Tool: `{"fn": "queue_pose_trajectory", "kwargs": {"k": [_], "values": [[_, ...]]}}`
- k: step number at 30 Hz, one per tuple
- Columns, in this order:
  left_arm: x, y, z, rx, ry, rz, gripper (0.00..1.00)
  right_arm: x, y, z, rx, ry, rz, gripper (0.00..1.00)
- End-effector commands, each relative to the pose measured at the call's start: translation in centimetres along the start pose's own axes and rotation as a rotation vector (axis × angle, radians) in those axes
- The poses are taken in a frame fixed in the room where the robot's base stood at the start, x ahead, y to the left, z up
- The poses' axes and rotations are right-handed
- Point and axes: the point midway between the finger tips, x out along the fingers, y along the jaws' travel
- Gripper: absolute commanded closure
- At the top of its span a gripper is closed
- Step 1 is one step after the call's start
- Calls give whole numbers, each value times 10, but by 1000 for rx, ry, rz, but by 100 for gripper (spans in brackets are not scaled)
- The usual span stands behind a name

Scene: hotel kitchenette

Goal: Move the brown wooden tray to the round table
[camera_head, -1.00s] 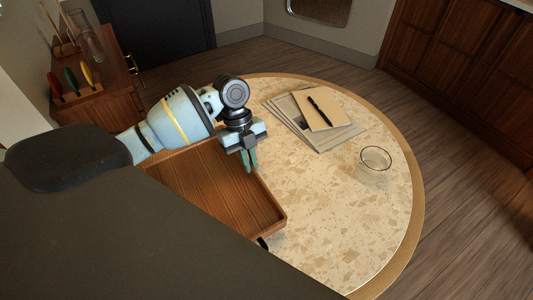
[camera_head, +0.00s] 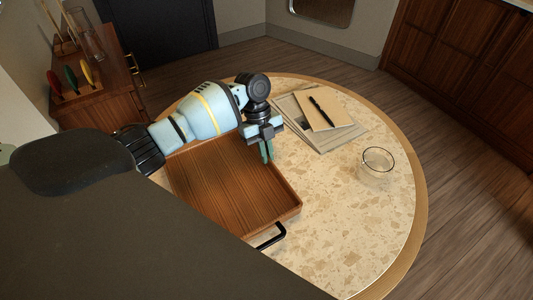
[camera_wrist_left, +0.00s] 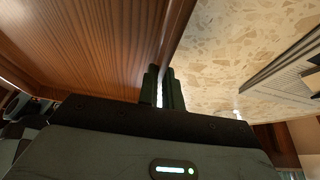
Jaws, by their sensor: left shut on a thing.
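The brown wooden tray (camera_head: 232,190) is over the left part of the round table (camera_head: 345,228). It has raised rims and a black handle (camera_head: 270,238) at its near end. I cannot tell whether its underside touches the table top. My left gripper (camera_head: 267,150) is shut on the tray's far-right rim. In the left wrist view, the two green fingers (camera_wrist_left: 165,88) straddle the rim of the tray (camera_wrist_left: 100,40). The tray looks empty where it shows. My dark body hides its near-left part. My right gripper is not in view.
Papers and a notebook (camera_head: 325,112) with a black pen lie on the far part of the table. A clear glass (camera_head: 377,163) stands at the right. A wooden cabinet (camera_head: 100,98) is at the left. The table's near-right surface is clear.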

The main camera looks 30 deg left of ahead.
Motion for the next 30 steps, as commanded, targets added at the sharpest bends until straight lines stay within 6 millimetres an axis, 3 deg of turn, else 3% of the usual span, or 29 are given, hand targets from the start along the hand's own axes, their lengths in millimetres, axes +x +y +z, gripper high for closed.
{"fn": "queue_pose_trajectory", "kwargs": {"k": [12,13,18,30], "values": [[7,-1,3,1,0,-3,100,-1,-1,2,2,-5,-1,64],[8,-1,4,1,-1,-2,90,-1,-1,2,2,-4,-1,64],[7,-1,3,1,-1,-3,71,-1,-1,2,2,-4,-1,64],[-3,-1,4,2,-2,-4,71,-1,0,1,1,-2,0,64]]}}
